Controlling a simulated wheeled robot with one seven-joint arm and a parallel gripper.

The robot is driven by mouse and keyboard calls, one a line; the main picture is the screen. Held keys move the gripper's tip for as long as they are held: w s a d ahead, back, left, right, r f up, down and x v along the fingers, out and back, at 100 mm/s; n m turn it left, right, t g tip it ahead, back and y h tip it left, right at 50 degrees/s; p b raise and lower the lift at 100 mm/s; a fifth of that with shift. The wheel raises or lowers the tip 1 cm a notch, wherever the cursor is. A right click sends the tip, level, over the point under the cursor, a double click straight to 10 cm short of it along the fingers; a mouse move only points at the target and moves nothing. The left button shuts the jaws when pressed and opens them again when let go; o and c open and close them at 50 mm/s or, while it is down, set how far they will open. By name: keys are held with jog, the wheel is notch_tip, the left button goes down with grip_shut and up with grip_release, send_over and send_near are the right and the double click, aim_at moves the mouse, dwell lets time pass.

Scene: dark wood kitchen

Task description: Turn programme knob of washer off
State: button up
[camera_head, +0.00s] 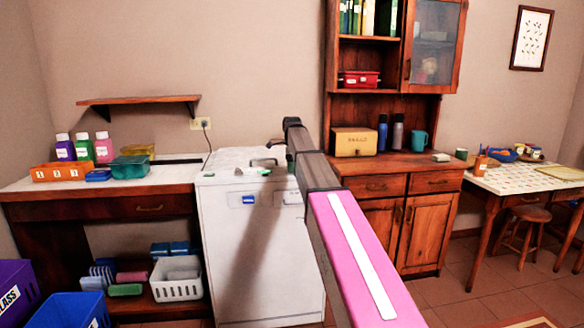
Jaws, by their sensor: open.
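The washer (225,245) is a white box-shaped appliance standing between the wooden counter and the tall cabinet. Its front bears a small blue-and-white patch (248,200) near the top, and a pale panel (287,198) shows to the right of it. I cannot make out the programme knob; my arm covers the right part of the washer. My arm reaches forward from the lower right to above the washer. My gripper (265,162) shows small and dark over the washer's top, open. I see nothing in it, and I cannot tell whether it touches the washer.
The counter (25,186) at left holds bottles, an orange box (60,172) and a teal tub (129,168). A white basket (177,278) sits on its lower shelf. The tall cabinet (400,235) is close on the right. A table (500,182) with a stool (526,215) stands farther right.

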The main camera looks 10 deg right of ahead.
jog(key=shift+f, duration=0.15)
jog(key=shift+c, duration=0.3)
jog(key=c, duration=0.9)
jog(key=shift+o, duration=0.2)
jog(key=shift+n, duration=0.4)
jog(key=n, duration=0.4)
jog(key=shift+n, duration=0.3)
jog(key=n, duration=0.4)
jog(key=shift+n, duration=0.3)
jog(key=n, duration=0.5)
jog(key=shift+n, duration=2.5)
